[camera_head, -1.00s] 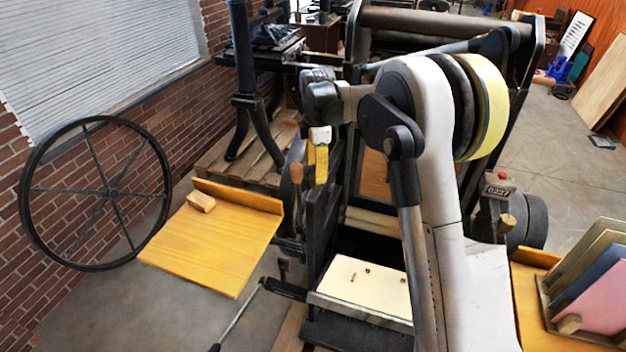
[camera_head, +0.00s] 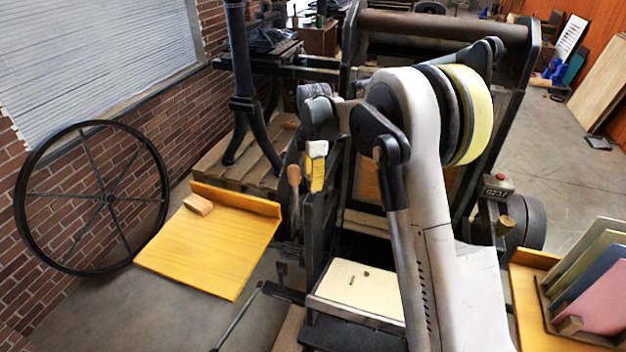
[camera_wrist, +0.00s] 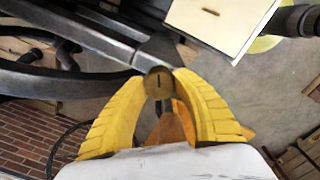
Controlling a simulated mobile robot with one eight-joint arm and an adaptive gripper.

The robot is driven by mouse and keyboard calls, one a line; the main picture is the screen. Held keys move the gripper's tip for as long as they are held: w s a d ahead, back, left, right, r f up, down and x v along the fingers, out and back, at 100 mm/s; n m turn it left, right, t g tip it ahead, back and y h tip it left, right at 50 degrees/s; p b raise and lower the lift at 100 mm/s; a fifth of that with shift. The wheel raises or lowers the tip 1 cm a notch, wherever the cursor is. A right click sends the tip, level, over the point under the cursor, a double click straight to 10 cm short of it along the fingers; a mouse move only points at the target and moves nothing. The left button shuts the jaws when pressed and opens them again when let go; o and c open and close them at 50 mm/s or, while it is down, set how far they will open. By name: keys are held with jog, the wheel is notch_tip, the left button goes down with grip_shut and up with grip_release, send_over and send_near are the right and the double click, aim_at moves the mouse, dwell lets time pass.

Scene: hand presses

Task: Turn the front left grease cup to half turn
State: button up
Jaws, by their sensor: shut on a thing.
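My gripper's yellow fingers (camera_wrist: 160,100) close around a small round brass grease cup (camera_wrist: 159,83) in the wrist view. A short dark mark on the cup's face runs roughly up and down in that view. The cup sits at the edge of a dark metal frame part of the press (camera_wrist: 100,35). In the head view my gripper (camera_head: 316,172) points down at the press's left side, beside a wooden handle (camera_head: 294,178). The cup is hidden there by the fingers and the arm.
A yellow wooden shelf (camera_head: 215,255) with a small wood block (camera_head: 198,205) lies to the left. A large spoked wheel (camera_head: 107,198) stands by the brick wall. A pale board (camera_head: 340,300) with small brass pieces lies below the arm. A rack of coloured boards (camera_head: 598,295) stands at right.

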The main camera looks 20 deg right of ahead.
jog(key=shift+m, duration=0.3)
jog(key=m, duration=0.3)
jog(key=shift+m, duration=2.7)
jog(key=o, duration=1.2)
notch_tip(320, 180, up, 12)
jog(key=shift+s+a, duration=0.1)
jog(key=shift+a, duration=0.05)
